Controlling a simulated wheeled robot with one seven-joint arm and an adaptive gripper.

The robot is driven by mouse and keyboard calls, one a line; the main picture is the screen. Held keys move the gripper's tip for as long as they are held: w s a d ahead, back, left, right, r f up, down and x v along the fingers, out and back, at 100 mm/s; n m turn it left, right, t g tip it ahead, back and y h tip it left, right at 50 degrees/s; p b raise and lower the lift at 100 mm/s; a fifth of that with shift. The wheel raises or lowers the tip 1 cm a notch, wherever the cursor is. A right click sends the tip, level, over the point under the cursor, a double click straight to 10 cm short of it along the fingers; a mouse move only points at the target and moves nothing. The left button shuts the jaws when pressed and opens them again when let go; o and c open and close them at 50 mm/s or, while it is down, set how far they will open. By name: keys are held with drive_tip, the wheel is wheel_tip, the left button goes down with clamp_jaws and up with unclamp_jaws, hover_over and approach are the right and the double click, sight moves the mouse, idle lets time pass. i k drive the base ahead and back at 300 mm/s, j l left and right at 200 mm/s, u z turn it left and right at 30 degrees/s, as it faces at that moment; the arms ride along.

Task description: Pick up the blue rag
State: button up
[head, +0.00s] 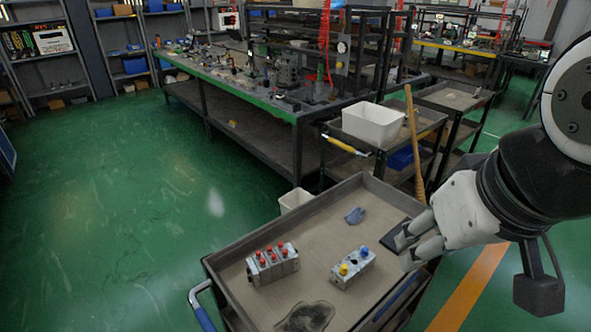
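A valve block with red caps (272,263) and one with yellow and blue caps (352,267) stand on the cart. A dark patch (306,317) lies near the front. A broom handle (413,140) rises behind the cart, near a white bin (374,125).

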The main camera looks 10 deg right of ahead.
sight(353, 216)
drive_tip(key=k+l, duration=0.15)
drive_tip(key=l, duration=0.15)
drive_tip(key=k+l, duration=0.1)
drive_tip(key=l, duration=0.25)
drive_tip(key=k+l+u, duration=0.1)
drive_tip(key=l, duration=0.2)
drive_tip(key=i+l, duration=0.1)
drive_tip(key=l, duration=0.45)
drive_tip(key=l+u, duration=0.15)
drive_tip(key=l, duration=0.4)
drive_tip(key=i+l, duration=0.2)
drive_tip(key=i, duration=0.15)
drive_tip(key=i+l+u, duration=0.1)
drive_tip(key=i, duration=0.5)
